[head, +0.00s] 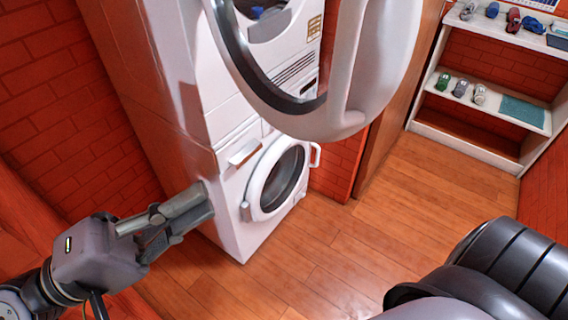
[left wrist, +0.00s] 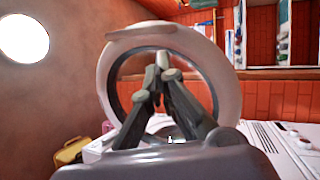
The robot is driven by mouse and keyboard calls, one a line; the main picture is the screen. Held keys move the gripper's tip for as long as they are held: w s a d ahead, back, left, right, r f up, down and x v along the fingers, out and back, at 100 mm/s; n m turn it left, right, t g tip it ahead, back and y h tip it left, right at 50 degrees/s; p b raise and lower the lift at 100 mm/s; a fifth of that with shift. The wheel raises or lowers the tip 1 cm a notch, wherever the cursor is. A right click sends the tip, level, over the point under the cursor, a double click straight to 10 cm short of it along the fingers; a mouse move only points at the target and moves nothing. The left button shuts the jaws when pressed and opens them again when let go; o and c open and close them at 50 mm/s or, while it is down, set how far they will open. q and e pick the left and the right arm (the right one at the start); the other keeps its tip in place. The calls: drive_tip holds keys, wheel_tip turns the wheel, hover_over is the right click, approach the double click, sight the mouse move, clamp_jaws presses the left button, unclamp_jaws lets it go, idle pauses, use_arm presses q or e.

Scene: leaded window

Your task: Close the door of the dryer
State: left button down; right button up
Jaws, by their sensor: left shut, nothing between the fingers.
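The dryer (head: 230,87) is the upper white machine of a stack. Its round door (head: 375,75) stands open, swung out toward the head camera, with a white rim and a grey inner ring. The dark drum opening (head: 262,14) shows behind it, partly cut by the top edge. My left gripper (head: 208,200) is shut and empty, left of and below the door, in front of the machine stack's left side. In the left wrist view, the fingers (left wrist: 163,68) show in front of a round white-rimmed door (left wrist: 222,72); contact cannot be told. My right gripper is out of view.
A white washer (head: 240,205) with a shut round door (head: 276,178) stands under the dryer. A white shelf unit (head: 470,130) with several pairs of shoes is at the right. Wooden floor (head: 400,205) is clear between them. Brick wall (head: 60,110) lies left.

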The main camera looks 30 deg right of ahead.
sight(328, 123)
use_arm(q)
drive_tip(key=shift+s+r+p+x, duration=0.15)
drive_tip(key=shift+p+x, duration=1.1)
drive_tip(key=shift+x, duration=1.1)
drive_tip(key=shift+s+r+p+x, duration=0.15)
drive_tip(key=shift+p+x, duration=1.15)
drive_tip(key=shift+x, duration=1.1)
drive_tip(key=shift+s+p+x, duration=0.15)
drive_tip(key=shift+p+x, duration=1.1)
drive_tip(key=shift+x, duration=1.1)
drive_tip(key=shift+a, duration=0.15)
